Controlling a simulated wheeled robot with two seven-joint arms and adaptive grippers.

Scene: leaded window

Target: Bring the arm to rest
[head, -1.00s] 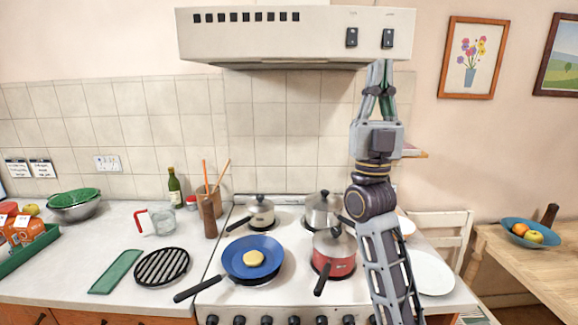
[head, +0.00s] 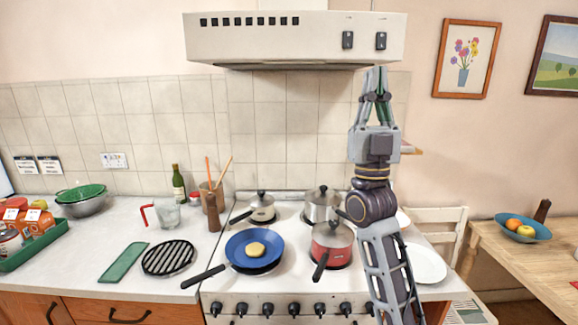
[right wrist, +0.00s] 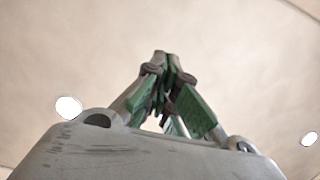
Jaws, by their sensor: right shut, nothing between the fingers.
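My right arm rises from the bottom right of the head view, in front of the cooker. My right gripper (head: 376,72) points straight up, its tips in front of the lower right part of the cooker hood (head: 296,38). It is shut and empty. My left gripper is not in view.
Below stand a blue pan (head: 256,249) with a yellow round piece of food, a red saucepan (head: 331,245) and steel pots (head: 323,206) on the hob. A white plate (head: 426,264) lies right of the arm. Framed pictures (head: 466,59) hang on the wall.

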